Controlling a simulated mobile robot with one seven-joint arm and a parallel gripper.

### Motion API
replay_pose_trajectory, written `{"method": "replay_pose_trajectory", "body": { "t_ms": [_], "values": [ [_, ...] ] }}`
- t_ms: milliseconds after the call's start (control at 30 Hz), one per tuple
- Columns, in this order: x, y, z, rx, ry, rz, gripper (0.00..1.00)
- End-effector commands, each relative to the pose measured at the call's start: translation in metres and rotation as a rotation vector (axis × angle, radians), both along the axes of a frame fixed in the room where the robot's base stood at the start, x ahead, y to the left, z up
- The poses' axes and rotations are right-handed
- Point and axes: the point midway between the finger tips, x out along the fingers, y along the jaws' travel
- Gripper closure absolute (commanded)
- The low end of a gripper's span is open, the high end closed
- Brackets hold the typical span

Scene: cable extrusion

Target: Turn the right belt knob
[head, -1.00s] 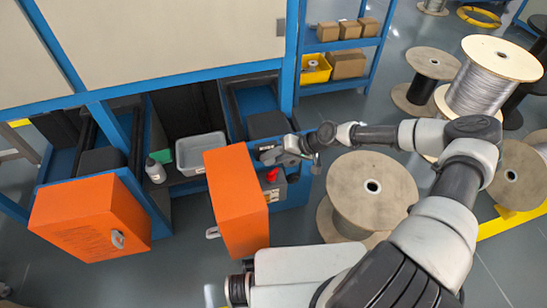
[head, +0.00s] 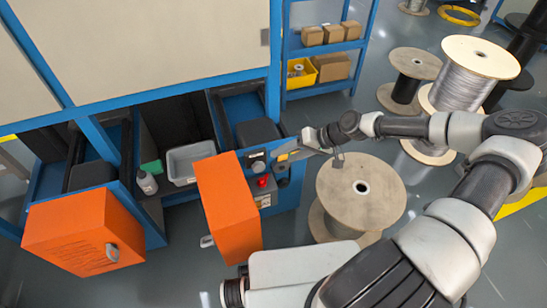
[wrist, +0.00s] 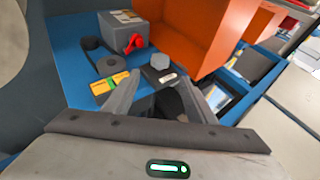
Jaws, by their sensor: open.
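In the wrist view a grey hexagonal knob (wrist: 159,62) sits on a dark block with a white label. A red knob (wrist: 133,43) stands on a grey box beyond it to the left; this red knob also shows in the head view (head: 262,181), beside the right orange cabinet. I cannot tell for certain which is the belt knob. My gripper (wrist: 161,82) is open and empty. Its fingers point at the grey knob, which shows just past the fingertips, apparently not gripped.
The right orange cabinet (head: 229,208) stands close left of the knobs; another orange cabinet (head: 84,228) is farther left. A grey bin (head: 187,163) and a bottle (head: 146,182) stand between the machine parts. A wooden spool (head: 361,195) is below my forearm.

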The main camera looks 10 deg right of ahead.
Motion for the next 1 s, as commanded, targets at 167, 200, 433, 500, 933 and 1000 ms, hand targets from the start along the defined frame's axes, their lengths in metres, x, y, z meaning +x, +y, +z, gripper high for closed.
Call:
{"method": "replay_pose_trajectory", "body": {
  "t_ms": [167, 200, 433, 500, 933, 1000],
  "values": [
    [-0.009, -0.024, 0.026, -0.001, -0.001, -0.001, 0.49],
    [-0.01, -0.027, 0.029, -0.001, 0.001, -0.001, 0.49],
    [-0.014, -0.036, 0.038, -0.001, 0.001, 0.002, 0.49],
    [-0.015, -0.036, 0.039, 0.0, 0.001, 0.002, 0.49],
    [-0.014, -0.036, 0.038, 0.001, 0.0, 0.002, 0.49],
    [-0.014, -0.036, 0.038, 0.0, 0.0, 0.001, 0.49]
  ]
}}
